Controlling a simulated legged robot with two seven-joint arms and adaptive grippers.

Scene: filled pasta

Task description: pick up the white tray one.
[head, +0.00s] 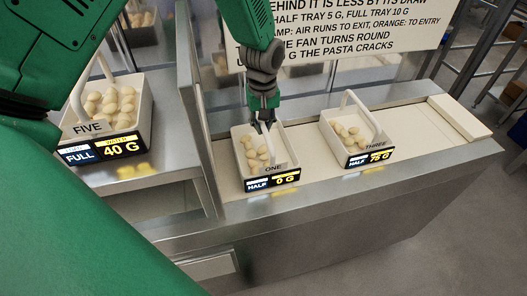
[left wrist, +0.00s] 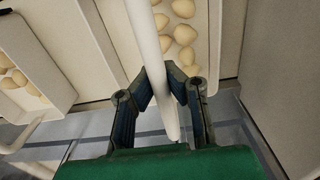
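The white tray one (head: 238,150) stands on the steel counter, holding several pale filled pasta pieces (head: 256,152). Its front label reads ONE, with HALF and 0 G on the display below. My left gripper (head: 264,124) points down at the tray's raised handle. In the left wrist view the white handle (left wrist: 145,35) runs between the two fingers (left wrist: 156,70), which bend inward and appear to press on both its sides. The tray appears to rest on the counter. My right gripper is not in view.
Tray three (head: 329,136) stands to the right, showing HALF and 75 G. Tray five (head: 145,108) is on the left behind a metal divider (head: 198,110), showing FULL and 40 G. A sign (head: 330,30) stands behind. The counter right of tray three is mostly clear.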

